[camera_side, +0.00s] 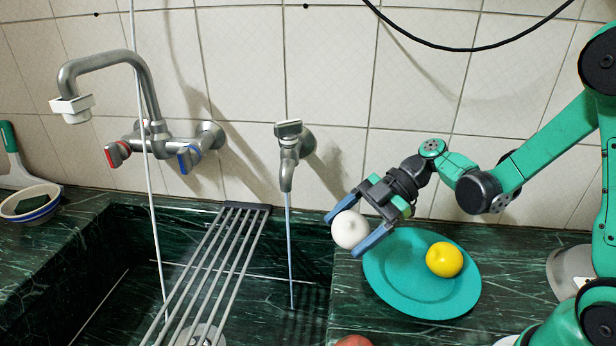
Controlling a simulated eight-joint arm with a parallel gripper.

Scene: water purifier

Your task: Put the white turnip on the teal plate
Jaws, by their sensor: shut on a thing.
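The white turnip (350,229) is a round white ball held between the blue fingers of my gripper (361,230). My gripper is shut on it and holds it in the air near the left edge of the teal plate. The teal plate (400,290) lies on the green marble counter at the right of the sink. A yellow round fruit (444,259) rests on the right part of the plate. The left part of the plate is bare.
The sink (110,290) with a metal rack (215,265) lies to the left. A small tap (289,150) runs water into it. A large faucet (110,65) stands at the wall. A reddish object (353,341) is cut off at the bottom edge. A bowl (30,203) sits far left.

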